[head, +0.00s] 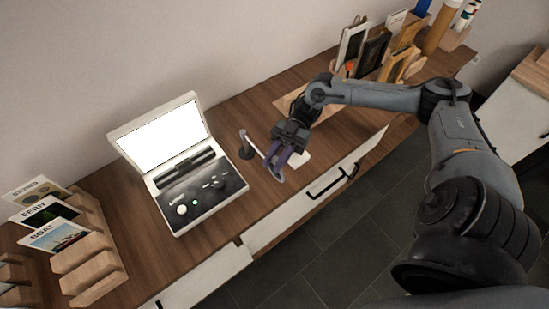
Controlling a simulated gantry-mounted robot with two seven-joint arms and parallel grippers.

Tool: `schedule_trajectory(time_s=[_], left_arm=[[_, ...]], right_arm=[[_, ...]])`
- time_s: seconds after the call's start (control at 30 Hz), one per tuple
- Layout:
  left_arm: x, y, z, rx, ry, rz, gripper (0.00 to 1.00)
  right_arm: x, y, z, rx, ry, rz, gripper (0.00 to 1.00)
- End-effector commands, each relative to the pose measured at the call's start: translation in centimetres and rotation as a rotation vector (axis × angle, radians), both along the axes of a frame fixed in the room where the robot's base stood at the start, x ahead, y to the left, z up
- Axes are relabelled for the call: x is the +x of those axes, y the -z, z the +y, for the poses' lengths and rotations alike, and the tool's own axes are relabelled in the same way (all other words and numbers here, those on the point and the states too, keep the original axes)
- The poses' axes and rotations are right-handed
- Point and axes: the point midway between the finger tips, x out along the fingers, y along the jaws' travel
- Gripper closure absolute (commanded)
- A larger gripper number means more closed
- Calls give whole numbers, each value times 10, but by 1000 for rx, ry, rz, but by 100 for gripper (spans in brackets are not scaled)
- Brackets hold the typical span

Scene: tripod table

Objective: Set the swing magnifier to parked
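The swing magnifier has a dark post (246,149) on the wooden table, just right of the light box. Its thin pale arm (253,143) reaches from the post toward the front right, to my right gripper. The lens end is small and partly hidden by the fingers. My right gripper (274,168) points down at the arm's outer end, with its purple fingers around or beside it. I cannot tell whether they touch or grip it. My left gripper is not in view.
An open light box (203,203) with a bright lid screen stands left of the magnifier. A wooden rack (91,262) with picture cards is at far left. Frames (352,45) and wooden holders fill the back right. A pale flat piece (299,158) lies beside the gripper; drawers line the front.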

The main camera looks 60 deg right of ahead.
Motion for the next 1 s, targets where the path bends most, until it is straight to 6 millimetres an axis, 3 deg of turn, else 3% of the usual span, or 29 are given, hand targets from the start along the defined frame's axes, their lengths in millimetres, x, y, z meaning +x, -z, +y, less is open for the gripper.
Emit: schedule_trajectory(time_s=[0.03, 0.13, 0.17, 0.63, 1.0], left_arm=[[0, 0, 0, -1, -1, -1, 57], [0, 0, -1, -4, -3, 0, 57], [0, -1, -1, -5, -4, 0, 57], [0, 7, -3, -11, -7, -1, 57], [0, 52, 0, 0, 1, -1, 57]], right_arm=[[0, -1, 0, 1, 0, 0, 72], [0, -1, 0, 1, 0, 0, 56], [0, 0, 0, 1, 0, 0, 55], [1, 2, -8, -2, -1, -1, 55], [5, 7, -44, -5, -1, -4, 55]])
